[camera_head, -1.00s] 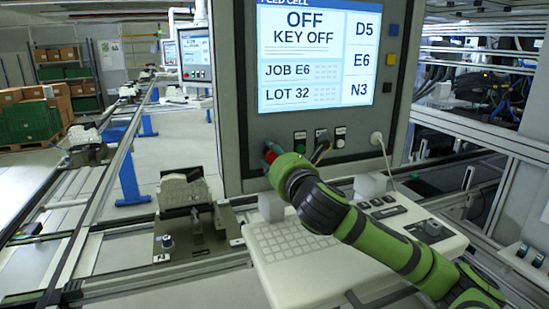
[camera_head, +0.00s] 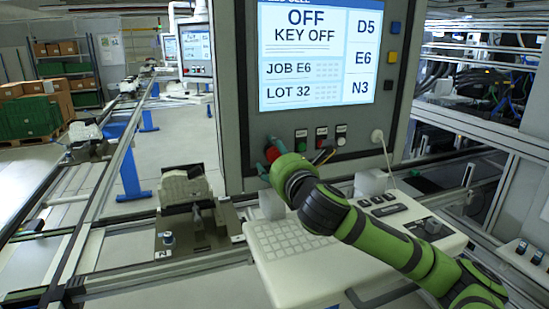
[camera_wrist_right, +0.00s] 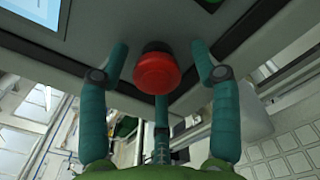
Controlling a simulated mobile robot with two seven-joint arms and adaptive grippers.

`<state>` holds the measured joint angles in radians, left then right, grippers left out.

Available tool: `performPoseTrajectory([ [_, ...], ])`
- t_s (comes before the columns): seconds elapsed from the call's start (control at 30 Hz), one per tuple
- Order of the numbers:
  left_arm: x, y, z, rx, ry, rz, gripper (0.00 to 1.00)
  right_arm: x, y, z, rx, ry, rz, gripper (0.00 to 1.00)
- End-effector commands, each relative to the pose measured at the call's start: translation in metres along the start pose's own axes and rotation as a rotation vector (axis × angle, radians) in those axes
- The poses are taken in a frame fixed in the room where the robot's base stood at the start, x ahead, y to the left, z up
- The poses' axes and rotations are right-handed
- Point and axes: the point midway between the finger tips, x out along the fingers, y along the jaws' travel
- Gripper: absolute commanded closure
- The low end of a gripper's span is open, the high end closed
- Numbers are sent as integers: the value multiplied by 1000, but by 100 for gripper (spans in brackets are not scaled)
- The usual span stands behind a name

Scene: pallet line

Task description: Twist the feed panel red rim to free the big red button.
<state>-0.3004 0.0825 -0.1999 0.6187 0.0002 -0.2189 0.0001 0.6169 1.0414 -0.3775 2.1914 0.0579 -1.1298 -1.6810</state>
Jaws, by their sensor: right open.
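The feed panel (camera_head: 235,120) is a grey upright cabinet whose screen (camera_head: 315,55) reads "OFF KEY OFF". The big red button (camera_wrist_right: 157,72) with its red rim sticks out from the panel's lower face in the right wrist view. In the head view the button (camera_head: 271,153) shows only in part, beside my gripper. My right gripper (camera_wrist_right: 160,60) is open, with its teal fingers on either side of the button and a gap to it on both sides. A third finger shows below the button. In the head view the gripper (camera_head: 268,160) is largely hidden behind my green wrist. My left gripper is not in view.
A keyboard shelf (camera_head: 290,250) juts out below my arm. A conveyor rail (camera_head: 110,180) runs at left.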

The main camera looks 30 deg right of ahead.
Motion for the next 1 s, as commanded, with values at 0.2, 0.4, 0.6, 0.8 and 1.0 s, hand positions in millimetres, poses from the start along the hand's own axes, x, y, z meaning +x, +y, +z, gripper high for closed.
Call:
performPoseTrajectory([
  [0.2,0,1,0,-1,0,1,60,-28,0,0,-5,1,2,36],
  [0.4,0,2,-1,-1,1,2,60,-58,0,-2,-4,4,0,36],
  [0.6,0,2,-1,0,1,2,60,-72,0,-2,-1,4,0,36],
  [0.8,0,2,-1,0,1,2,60,-72,0,-2,0,3,0,36],
  [1.0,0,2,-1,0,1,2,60,-72,0,-2,0,3,0,36],
])
